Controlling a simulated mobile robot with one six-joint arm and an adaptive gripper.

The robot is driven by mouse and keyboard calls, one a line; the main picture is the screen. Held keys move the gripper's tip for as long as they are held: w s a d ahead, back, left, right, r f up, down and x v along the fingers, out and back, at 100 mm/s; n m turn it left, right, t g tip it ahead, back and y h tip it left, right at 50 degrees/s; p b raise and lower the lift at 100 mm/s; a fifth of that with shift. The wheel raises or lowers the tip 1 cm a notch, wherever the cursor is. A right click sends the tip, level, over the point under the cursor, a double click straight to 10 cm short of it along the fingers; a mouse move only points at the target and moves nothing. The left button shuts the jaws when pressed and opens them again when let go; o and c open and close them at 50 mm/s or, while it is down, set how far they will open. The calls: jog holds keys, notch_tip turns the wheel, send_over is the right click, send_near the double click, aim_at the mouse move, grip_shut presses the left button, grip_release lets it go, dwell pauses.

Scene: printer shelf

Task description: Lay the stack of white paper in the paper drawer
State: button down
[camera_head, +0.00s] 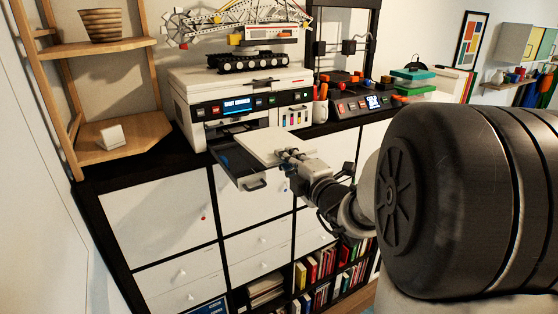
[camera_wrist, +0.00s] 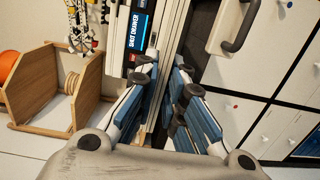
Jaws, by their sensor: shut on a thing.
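The stack of white paper (camera_head: 262,142) lies roughly flat at the pulled-out dark paper drawer (camera_head: 232,172) of the white printer (camera_head: 185,92). It covers much of the drawer, and the drawer's left side and front handle show. I cannot tell whether the stack rests fully on the drawer floor. My gripper (camera_head: 287,158) is shut on the stack's right edge. In the wrist view my blue-padded fingers (camera_wrist: 165,75) stand on either side of a thin white edge, and the drawer handle (camera_wrist: 240,28) is to their right. The printer's display (camera_wrist: 138,25) reads "SHUT DRAWER".
A wooden corner shelf (camera_head: 120,152) stands left of the printer. A mug of pens (camera_head: 320,108) and a 3D printer (camera_head: 362,104) are to the right. White cabinet doors (camera_head: 160,205) and book cubbies (camera_head: 315,268) lie below. The space in front of the drawer is free.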

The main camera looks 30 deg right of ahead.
aim_at(273, 146)
jog(key=w, duration=0.3)
jog(key=w+p, duration=0.1)
jog(key=w, duration=0.3)
jog(key=shift+a, duration=0.2)
jog(key=shift+w+f+g+p, duration=0.15)
jog(key=shift+g+p, duration=0.15)
jog(key=shift+p, duration=0.1)
jog(key=shift+f+g+p, duration=0.4)
jog(key=shift+f+p, duration=0.15)
jog(key=shift+f, duration=0.4)
jog(key=c, duration=1.6)
grip_release()
jog(key=shift+f+b, duration=1.3)
jog(key=shift+f, duration=0.2)
